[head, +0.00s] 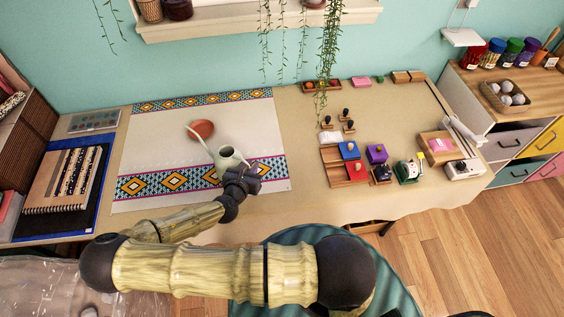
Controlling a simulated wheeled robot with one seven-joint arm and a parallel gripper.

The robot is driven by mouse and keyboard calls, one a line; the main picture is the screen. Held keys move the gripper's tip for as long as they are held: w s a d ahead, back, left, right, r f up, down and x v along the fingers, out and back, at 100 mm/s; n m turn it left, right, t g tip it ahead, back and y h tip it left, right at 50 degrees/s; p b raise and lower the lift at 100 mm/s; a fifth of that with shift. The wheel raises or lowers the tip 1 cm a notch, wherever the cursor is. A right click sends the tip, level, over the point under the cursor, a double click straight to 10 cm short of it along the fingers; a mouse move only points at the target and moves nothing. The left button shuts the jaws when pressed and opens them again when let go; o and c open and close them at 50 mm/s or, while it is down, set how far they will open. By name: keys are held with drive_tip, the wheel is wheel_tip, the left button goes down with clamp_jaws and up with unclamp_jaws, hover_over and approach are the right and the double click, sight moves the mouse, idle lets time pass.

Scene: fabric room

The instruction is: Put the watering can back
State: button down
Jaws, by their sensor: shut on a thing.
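The watering can (230,155) is pale grey-green with a dark round opening and a long thin spout (196,137) pointing to the upper left. It is over the patterned cloth (150,150) near the cloth's front right part. I cannot tell whether it touches the cloth. My gripper (240,176) is shut on the watering can at its near side, and the fingers hide part of the can. A small terracotta saucer (204,128) lies on the cloth just behind the can, close to the spout.
Stamps and a wooden tray (330,170) with coloured blocks stand right of the cloth. A notebook (62,180) on a blue mat lies at the left. Trailing plants (328,50) hang from the shelf (215,24) above. The cloth's left half is clear.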

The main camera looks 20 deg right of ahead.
drive_tip(key=shift+s+a+f+m+g+h+b, duration=0.15)
drive_tip(key=shift+s+a+m+g+h+b, duration=0.1)
drive_tip(key=shift+s+m+g+h, duration=0.2)
drive_tip(key=shift+s+a+f+m+g+h+b, duration=0.15)
drive_tip(key=shift+s+m+g+h+b, duration=0.15)
drive_tip(key=shift+m, duration=0.25)
drive_tip(key=shift+s+a+r+m+g+h+b, duration=0.1)
drive_tip(key=shift+s+a+m+g+h+b, duration=0.15)
drive_tip(key=shift+s+m+g+h, duration=0.35)
drive_tip(key=shift+s+a+m+g+h+b, duration=0.15)
drive_tip(key=shift+s+m+g+h+b, duration=0.15)
drive_tip(key=shift+s+m+g, duration=0.45)
drive_tip(key=shift+s+d+r+m+g+h+b, duration=0.65)
drive_tip(key=shift+s+d+r+m+g+b, duration=1.15)
drive_tip(key=shift+s+m+g, duration=1.6)
drive_tip(key=w+d+r+n+b, duration=0.1)
drive_tip(key=w+d+r+b, duration=0.1)
drive_tip(key=d, duration=0.3)
drive_tip(key=w+d+r+b, duration=0.1)
drive_tip(key=w+d+r, duration=0.2)
drive_tip(key=w+d, duration=0.1)
drive_tip(key=shift+w+d+r+n+b, duration=0.25)
drive_tip(key=shift+w+d+n+b, duration=0.15)
drive_tip(key=shift+w, duration=0.25)
drive_tip(key=shift+f, duration=0.15)
